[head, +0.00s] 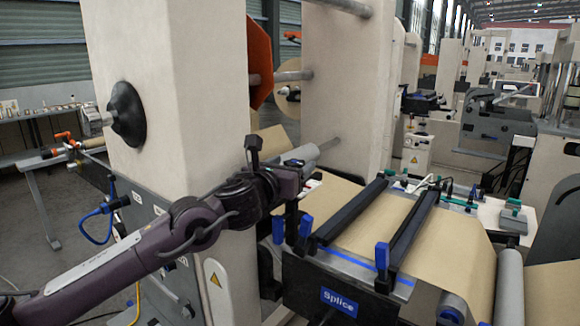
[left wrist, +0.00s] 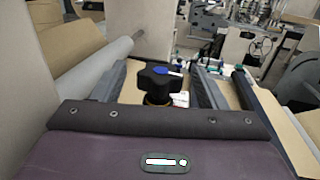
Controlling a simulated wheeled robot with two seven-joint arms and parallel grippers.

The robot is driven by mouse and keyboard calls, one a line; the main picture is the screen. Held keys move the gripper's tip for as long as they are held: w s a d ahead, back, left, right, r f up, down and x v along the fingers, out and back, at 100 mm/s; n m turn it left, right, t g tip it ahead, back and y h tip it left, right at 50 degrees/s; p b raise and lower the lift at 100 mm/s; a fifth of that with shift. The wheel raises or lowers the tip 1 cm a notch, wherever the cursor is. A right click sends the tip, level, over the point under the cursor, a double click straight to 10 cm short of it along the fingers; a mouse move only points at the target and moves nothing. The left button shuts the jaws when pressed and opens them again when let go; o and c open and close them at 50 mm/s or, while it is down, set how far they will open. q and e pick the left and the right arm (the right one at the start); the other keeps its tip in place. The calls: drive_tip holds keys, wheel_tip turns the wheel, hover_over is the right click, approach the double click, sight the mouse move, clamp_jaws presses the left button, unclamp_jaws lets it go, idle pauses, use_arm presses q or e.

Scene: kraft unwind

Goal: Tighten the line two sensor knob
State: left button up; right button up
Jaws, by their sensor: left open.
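In the left wrist view a black lobed knob (left wrist: 158,78) with a blue centre cap stands upright on a brass-coloured base. A small white label (left wrist: 181,99) shows beside its base. My left gripper (left wrist: 160,85) is open, with one grey finger on each side of the knob and visible gaps to both. In the head view my left gripper (head: 300,187) reaches in from the left, beside the pale column and above the left end of the splice table. The knob is mostly or wholly hidden there by the gripper. My right gripper is not in view.
The splice table (head: 352,268) has two black clamp bars (head: 348,212) with blue handles and a kraft web (head: 455,240) across it. A pale machine column (head: 185,100) stands close to my left arm. A grey roller (left wrist: 95,62) lies left of the knob.

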use_arm(q)
drive_tip(key=shift+s+f, duration=0.1)
drive_tip(key=shift+s, duration=0.05)
drive_tip(key=b+v, duration=0.2)
drive_tip(key=v, duration=0.5)
drive_tip(key=shift+s+a, duration=0.15)
drive_tip(key=shift+a, duration=0.05)
drive_tip(key=shift+d, duration=0.1)
